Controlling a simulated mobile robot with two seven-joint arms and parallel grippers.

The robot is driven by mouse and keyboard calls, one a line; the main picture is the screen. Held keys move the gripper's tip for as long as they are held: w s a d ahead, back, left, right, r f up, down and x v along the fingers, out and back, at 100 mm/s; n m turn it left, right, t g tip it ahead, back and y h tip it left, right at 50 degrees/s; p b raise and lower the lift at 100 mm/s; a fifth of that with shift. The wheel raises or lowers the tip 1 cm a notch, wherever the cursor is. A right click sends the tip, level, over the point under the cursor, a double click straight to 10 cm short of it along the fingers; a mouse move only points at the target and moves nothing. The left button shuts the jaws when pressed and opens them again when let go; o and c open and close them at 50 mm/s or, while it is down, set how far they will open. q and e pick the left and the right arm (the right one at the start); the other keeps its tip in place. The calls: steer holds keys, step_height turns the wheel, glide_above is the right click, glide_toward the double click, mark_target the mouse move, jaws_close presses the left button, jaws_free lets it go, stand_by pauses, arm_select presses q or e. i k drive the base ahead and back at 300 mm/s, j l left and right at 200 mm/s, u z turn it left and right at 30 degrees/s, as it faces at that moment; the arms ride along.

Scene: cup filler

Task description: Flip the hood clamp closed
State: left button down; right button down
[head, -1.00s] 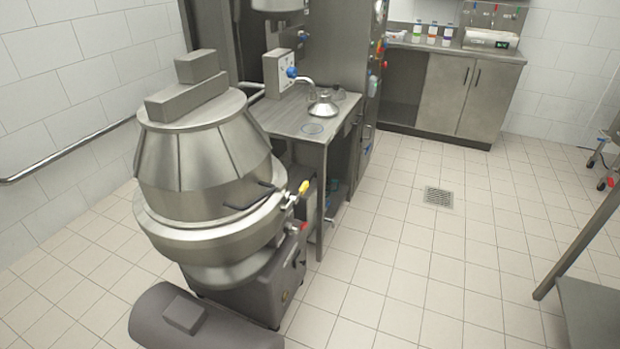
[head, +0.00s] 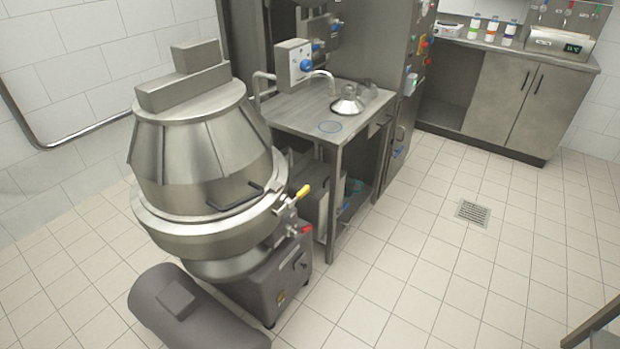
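A large steel hood (head: 205,150) sits on a round steel bowl (head: 215,238) on the left of the head view. A black bar handle (head: 235,197) shows on the hood's lower front. A clamp with a yellow-tipped lever (head: 302,191) is at the right side of the rim where hood and bowl meet. The yellow lever points up and to the right. A red-tipped lever (head: 306,229) sits just below it. Whether the clamp is latched cannot be told. Neither of my grippers is in view.
Tiled floor with a drain (head: 473,211) is open to the right.

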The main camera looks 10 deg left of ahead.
mark_target(289, 203)
steer(key=i+l+u, duration=0.35)
steer(key=i+l, duration=0.65)
